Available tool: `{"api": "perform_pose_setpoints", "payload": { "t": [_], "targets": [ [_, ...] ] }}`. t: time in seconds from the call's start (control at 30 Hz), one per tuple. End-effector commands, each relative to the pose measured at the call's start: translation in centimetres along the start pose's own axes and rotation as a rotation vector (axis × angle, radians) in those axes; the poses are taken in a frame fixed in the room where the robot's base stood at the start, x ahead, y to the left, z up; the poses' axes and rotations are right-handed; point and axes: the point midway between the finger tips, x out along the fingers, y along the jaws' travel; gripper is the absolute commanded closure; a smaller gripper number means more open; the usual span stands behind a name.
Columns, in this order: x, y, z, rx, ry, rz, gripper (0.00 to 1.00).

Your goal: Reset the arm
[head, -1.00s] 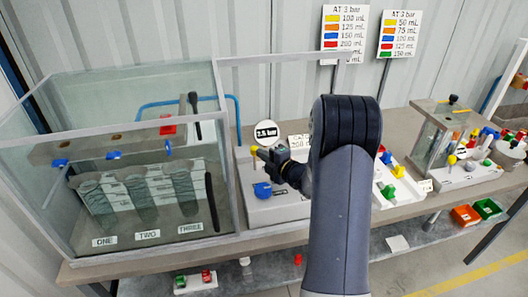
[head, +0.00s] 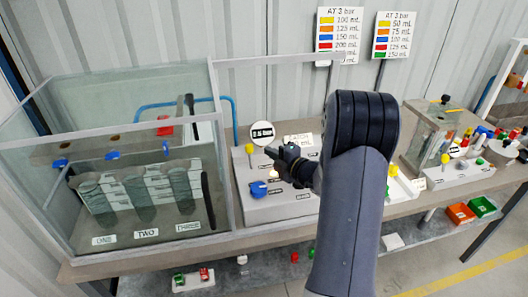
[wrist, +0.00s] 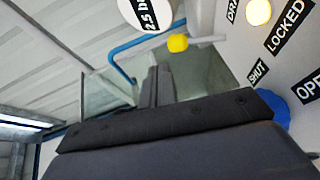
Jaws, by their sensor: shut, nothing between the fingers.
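My gripper (head: 272,153) is shut and empty, held in the air over the grey pump panel (head: 285,208). Its fingers (wrist: 152,88) also show in the wrist view, together and pointing up the picture. A yellow knob (head: 249,150) stands on the panel just left of the gripper, apart from it in the picture. A blue handle (head: 258,189) is on the panel below the gripper. A round white gauge (head: 263,134) stands behind the gripper. My arm hides the right part of the panel.
A clear tank (head: 140,160) with cylinders labelled one, two and three stands left. A smaller clear box (head: 428,140) and several coloured knobs are at right. Two signs (head: 340,30) stand behind the bench.

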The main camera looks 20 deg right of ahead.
Motion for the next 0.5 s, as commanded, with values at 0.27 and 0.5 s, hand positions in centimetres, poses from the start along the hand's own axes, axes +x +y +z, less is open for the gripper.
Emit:
{"api": "perform_pose_setpoints", "payload": {
  "t": [0.27, 0.5],
  "targets": [
    [-5.3, 0.9, 0.1, 0.0, -0.002, 0.0, 1.0],
    [-7.2, 1.5, 0.1, 0.0, 0.001, 0.0, 1.0]
  ]
}}
